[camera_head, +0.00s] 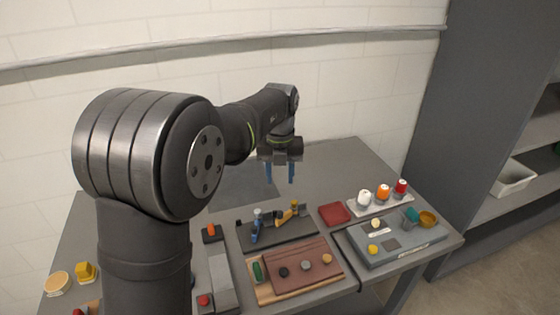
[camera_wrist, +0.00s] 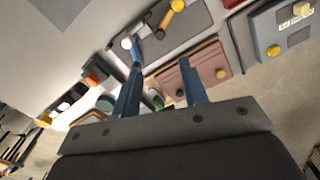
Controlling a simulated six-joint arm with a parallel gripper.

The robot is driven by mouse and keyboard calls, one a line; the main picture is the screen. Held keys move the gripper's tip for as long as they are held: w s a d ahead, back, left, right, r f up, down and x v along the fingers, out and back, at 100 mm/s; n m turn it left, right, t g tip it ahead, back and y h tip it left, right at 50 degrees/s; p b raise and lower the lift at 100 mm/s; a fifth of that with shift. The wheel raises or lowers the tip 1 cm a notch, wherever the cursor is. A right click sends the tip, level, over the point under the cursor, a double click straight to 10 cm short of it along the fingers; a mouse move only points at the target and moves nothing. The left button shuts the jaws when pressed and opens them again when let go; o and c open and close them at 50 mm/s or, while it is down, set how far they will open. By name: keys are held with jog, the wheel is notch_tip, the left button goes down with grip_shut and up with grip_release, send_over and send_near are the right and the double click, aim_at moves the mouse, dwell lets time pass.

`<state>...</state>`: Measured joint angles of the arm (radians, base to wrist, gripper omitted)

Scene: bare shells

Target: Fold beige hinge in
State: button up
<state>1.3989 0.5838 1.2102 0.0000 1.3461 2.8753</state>
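A yellow-tan hinged piece (camera_head: 287,216), which looks like the beige hinge, is on a dark board (camera_head: 285,235) in the middle of the table. It also shows at the top of the wrist view (camera_wrist: 165,20), angled. A blue hinged piece (camera_head: 255,228) is to its left on the same board. It also shows in the wrist view (camera_wrist: 136,50). My gripper (camera_head: 280,178) hangs above and behind the board with its two blue fingers apart. In the wrist view my gripper (camera_wrist: 162,72) has nothing between its fingertips, and it touches neither hinge.
A reddish-brown panel (camera_head: 300,268) with knobs lies in front of the board. A red tray (camera_head: 334,214) and a grey box (camera_head: 410,239) with small pieces are to the right. A white rack (camera_head: 378,201) holds colored knobs. Free table shows at the back right (camera_head: 340,165).

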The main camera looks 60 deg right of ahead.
notch_tip(320, 180, up, 4)
jog(key=r, duration=0.1)
send_over(284, 215)
jog(key=a, duration=0.1)
jog(key=shift+w+a+f, duration=0.15)
jog(key=shift+w+f, duration=0.1)
jog(key=shift+w, duration=0.1)
